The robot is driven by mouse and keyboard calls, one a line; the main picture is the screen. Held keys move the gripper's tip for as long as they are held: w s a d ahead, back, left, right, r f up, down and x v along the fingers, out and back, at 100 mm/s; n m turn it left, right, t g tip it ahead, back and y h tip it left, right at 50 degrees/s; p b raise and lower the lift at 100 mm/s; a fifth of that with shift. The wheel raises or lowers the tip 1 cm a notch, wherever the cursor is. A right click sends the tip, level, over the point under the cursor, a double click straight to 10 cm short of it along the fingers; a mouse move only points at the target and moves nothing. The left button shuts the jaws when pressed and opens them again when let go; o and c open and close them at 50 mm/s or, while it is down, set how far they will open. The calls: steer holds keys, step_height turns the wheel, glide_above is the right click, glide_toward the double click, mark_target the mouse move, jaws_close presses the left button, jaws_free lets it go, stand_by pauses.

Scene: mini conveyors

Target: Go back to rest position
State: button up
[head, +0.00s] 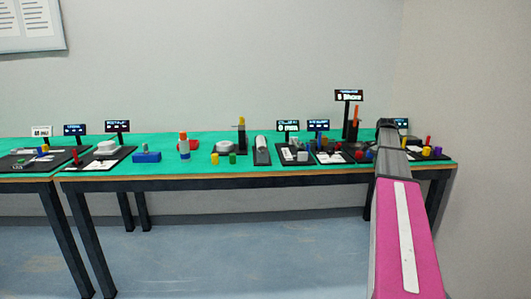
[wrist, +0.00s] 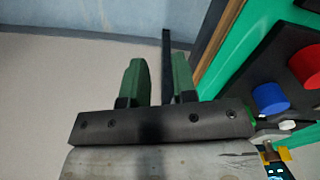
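My gripper (wrist: 157,72) shows in the wrist view with its two green fingers apart and a clear gap between them. It holds nothing. Grey floor and wall lie beyond the fingers, and a dark table leg (wrist: 166,45) shows behind the gap. In the head view my arm reaches forward to the right end of the green-topped table (head: 205,155). The fingers are hidden there behind my arm.
In the wrist view, a black board with a blue cylinder (wrist: 269,98) and a red cylinder (wrist: 306,65) lies close right of my gripper. Several boards, small signs and coloured pieces line the table. A wall (head: 490,140) stands at right. The floor (head: 240,255) in front is clear.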

steer(key=s+a+f+n, duration=0.3)
steer(key=s+a+f, duration=0.2)
steer(key=a+f, duration=0.4)
steer(key=s+a+f+n, duration=0.3)
steer(key=s+a+f, duration=0.2)
steer(key=a+f, duration=0.35)
steer(key=s+a+f+n, duration=0.3)
steer(key=s+a+f, duration=0.2)
steer(key=s+a, duration=0.2)
steer(key=s+a+f+n, duration=0.4)
steer(key=s+a+f, duration=0.2)
steer(key=s+a, duration=0.2)
steer(key=shift+s+f, duration=0.3)
steer(key=shift+s, duration=0.85)
steer(key=shift+a, duration=0.1)
